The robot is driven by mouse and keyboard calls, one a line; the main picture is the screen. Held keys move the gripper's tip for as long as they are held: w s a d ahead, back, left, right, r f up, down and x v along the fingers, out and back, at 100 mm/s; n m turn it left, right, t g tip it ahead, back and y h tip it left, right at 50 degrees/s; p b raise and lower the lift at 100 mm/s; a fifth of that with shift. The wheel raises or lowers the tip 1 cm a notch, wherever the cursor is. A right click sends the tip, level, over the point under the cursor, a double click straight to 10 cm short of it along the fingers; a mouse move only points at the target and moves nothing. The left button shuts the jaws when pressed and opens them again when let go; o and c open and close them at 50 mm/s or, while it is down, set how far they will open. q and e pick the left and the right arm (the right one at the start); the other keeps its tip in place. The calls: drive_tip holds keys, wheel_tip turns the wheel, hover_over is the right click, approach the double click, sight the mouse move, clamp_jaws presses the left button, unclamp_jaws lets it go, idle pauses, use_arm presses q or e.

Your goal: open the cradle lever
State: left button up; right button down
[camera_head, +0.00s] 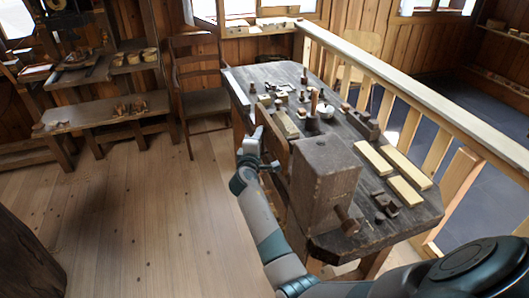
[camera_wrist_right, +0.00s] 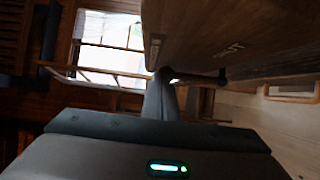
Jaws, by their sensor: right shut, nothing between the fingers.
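My right gripper (camera_head: 257,134) is at the near left edge of the workbench, beside the big wooden block (camera_head: 326,165). In the right wrist view its pale fingers (camera_wrist_right: 160,82) are shut and empty. A dark bar with a knobbed end (camera_wrist_right: 200,78), which may be the cradle lever, runs sideways just right of the fingertips. I cannot tell whether the fingers touch it. It lies below a large wooden face (camera_wrist_right: 235,35) with small lettering. In the head view the arm and block make the lever hard to pick out. My left gripper is not in view.
The workbench (camera_head: 410,222) carries pale wooden bars (camera_head: 407,191), turned pieces and small blocks. A round wooden handle (camera_head: 346,219) juts from the big block's front. A railing (camera_head: 420,100) runs along the right. A chair (camera_head: 197,95) stands behind left. The floor at left is clear.

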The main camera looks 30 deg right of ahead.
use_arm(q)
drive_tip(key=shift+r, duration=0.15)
use_arm(e)
drive_tip(key=shift+n+g+y, duration=0.3)
drive_tip(key=shift+g+y, duration=0.1)
drive_tip(key=shift+g, duration=0.2)
drive_tip(key=shift+w+d+r, duration=0.1)
drive_tip(key=shift+w+d, duration=0.1)
drive_tip(key=shift+w, duration=0.6)
drive_tip(key=shift+w+d, duration=0.25)
drive_tip(key=shift+w, duration=0.6)
drive_tip(key=shift+w+d+r, duration=0.1)
drive_tip(key=shift+w+d, duration=0.1)
drive_tip(key=shift+w, duration=0.6)
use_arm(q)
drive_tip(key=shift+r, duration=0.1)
